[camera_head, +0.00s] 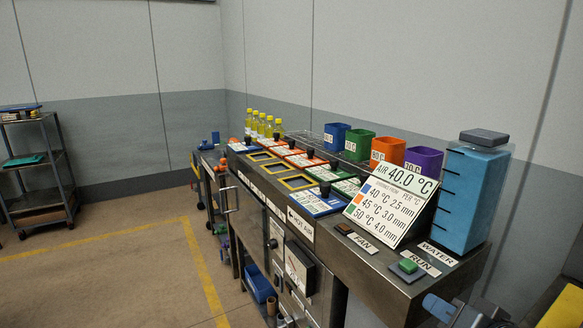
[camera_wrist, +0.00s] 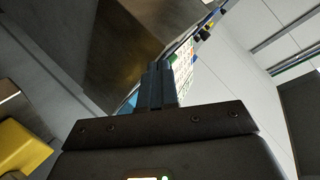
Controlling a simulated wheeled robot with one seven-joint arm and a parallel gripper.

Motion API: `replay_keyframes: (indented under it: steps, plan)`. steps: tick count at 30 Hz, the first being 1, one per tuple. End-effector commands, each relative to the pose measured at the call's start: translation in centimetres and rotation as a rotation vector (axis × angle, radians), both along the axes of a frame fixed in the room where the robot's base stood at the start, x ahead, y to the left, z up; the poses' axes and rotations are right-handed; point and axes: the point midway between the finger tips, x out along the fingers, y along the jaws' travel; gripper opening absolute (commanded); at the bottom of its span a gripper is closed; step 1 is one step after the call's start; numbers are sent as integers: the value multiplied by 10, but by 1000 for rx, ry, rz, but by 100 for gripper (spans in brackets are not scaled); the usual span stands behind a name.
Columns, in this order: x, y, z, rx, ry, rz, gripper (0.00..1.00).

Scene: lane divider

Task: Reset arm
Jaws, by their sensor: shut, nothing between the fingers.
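My gripper (camera_wrist: 159,68) shows in the wrist view with its two dark blue-grey fingers together and nothing between them. Beyond the fingers are a brown metal surface and part of a white sign. In the head view, a blue-grey part at the bottom right edge, in front of the bench, seems to be the end of my arm; it is cut off by the frame. The steel bench (camera_head: 365,262) runs from the right foreground to the back. I see no contact between my gripper and any object.
The bench carries a blue water tank (camera_head: 470,200), a white temperature sign (camera_head: 390,205), a green run button (camera_head: 408,266), coloured cups (camera_head: 388,150) and yellow bottles (camera_head: 262,125). A shelf cart (camera_head: 38,160) stands far left. The floor (camera_head: 120,270) between is clear.

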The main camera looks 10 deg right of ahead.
Motion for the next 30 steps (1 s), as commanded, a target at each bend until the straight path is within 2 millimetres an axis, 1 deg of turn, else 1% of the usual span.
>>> replay_keyframes:
  steps: [1,5,6,8,11,12,14,15,17,19,21,23,24,27,30]
  plan:
    - [-11,17,-11,12,-7,-9,0]
    - [-42,45,-31,9,-28,-47,0]
    - [-53,53,-36,2,-34,-58,0]
    - [-71,63,-45,-12,-36,-73,0]
    - [-105,76,-58,-46,-36,-93,0]
    - [-119,81,-62,-64,-36,-98,0]
    - [-141,86,-67,-95,-35,-104,0]
    - [-156,89,-70,-119,-34,-105,0]
    - [-179,92,-73,-158,-32,-105,0]
    - [-206,95,-74,-209,-31,-97,0]
    - [-233,95,-73,-266,-33,-83,0]
    - [-256,94,-71,-318,-35,-67,0]
    - [-271,93,-68,-354,-41,-53,0]
    - [-305,88,-58,-447,-55,-6,0]
    - [-333,83,-46,-532,-77,45,0]
